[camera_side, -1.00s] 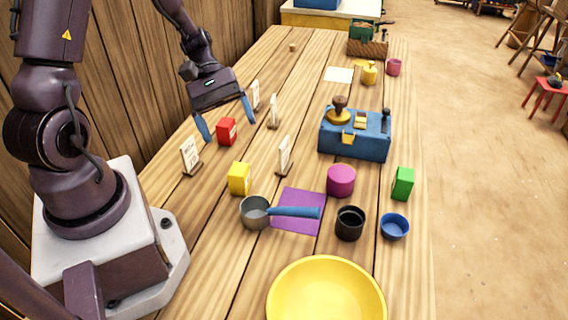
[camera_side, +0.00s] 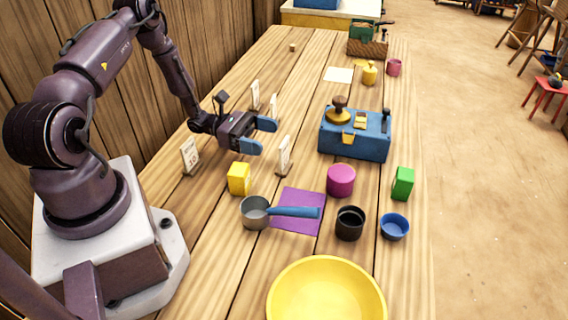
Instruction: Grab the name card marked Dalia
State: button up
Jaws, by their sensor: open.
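Several white name cards in small wooden stands stand upright on the wooden table. One card (camera_side: 190,155) is at the left, one (camera_side: 285,154) is right of my gripper, and two more, a card (camera_side: 255,95) and another card (camera_side: 273,104), stand behind it. The writing is too small to read, so I cannot tell which is Dalia. My gripper (camera_side: 258,136) is open, with its blue fingers pointing right, low over the table. Its fingertips are just behind and left of the right-hand card, apparently apart from it.
A yellow block (camera_side: 239,179), a saucepan (camera_side: 255,212) with a blue handle and a purple mat (camera_side: 299,211) lie in front. A blue box (camera_side: 355,135) stands to the right. A magenta cylinder (camera_side: 341,180) and yellow bowl (camera_side: 326,292) are nearer.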

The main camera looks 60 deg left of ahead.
aim_at(284, 156)
jog(key=shift+f+x, duration=0.15)
jog(key=shift+x, duration=1.75)
jog(key=shift+f+x, duration=0.15)
jog(key=shift+x, duration=1.7)
jog(key=c, duration=1.3)
jog(key=shift+c, duration=0.2)
jog(key=shift+r, duration=0.1)
